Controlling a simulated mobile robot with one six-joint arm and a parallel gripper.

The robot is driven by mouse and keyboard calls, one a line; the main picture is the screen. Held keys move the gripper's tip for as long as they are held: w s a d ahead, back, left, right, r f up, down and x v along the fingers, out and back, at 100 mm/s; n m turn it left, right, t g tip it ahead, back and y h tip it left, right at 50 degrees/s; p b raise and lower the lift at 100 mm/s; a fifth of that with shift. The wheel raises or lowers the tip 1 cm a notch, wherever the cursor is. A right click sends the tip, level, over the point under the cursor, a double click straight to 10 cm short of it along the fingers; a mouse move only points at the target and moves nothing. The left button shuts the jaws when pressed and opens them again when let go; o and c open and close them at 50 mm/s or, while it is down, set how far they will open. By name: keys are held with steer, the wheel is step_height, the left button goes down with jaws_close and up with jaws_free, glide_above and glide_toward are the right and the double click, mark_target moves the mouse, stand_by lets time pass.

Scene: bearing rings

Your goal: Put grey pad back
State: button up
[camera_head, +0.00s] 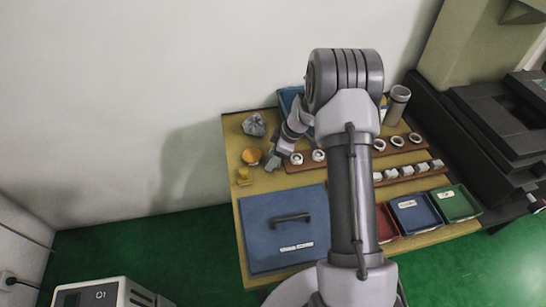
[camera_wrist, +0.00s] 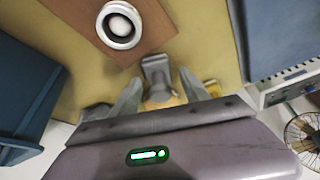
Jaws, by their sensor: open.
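A small grey piece, which looks like the grey pad (camera_wrist: 157,72), shows in the wrist view between the spread fingers of my gripper (camera_wrist: 158,92). A gap shows on either side of it, and I cannot tell how high it is above the table. In the head view my gripper (camera_head: 275,157) points down at the left part of the wooden table, beside an orange round thing (camera_head: 251,156). There the pad is hard to tell from my fingers. A crumpled grey lump (camera_head: 254,125) lies behind the orange thing.
A yellow block (camera_head: 244,176) lies in front of the orange thing. Brown boards with white rings (camera_head: 318,156) are to the right. A blue panel with a handle (camera_head: 284,240) covers the table's front left. Red, blue (camera_head: 415,214) and green trays stand front right. A grey cylinder (camera_head: 397,104) stands behind.

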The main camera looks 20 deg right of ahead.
steer(key=a+p+v, duration=0.1)
steer(key=p+v, duration=0.4)
steer(key=v, duration=0.8)
steer(key=s+a+r+m, duration=0.25)
steer(key=a+r, duration=0.25)
steer(key=r, duration=0.6)
steer(key=s+a+r+m+t+h, duration=0.1)
steer(key=s+a+r+m, duration=0.4)
steer(key=s+a+r, duration=0.4)
steer(key=s+a+r+m+t, duration=0.1)
steer(key=s+m, duration=0.3)
steer(key=s, duration=0.4)
steer(key=s+a+r+m+t, duration=0.1)
steer(key=s+a+r+m, duration=0.1)
steer(key=s, duration=0.5)
steer(key=shift+s+a+r+m+h, duration=0.2)
steer(key=shift+s+a+m+h, duration=0.2)
steer(key=shift+a+m, duration=0.45)
steer(key=shift+d, duration=0.25)
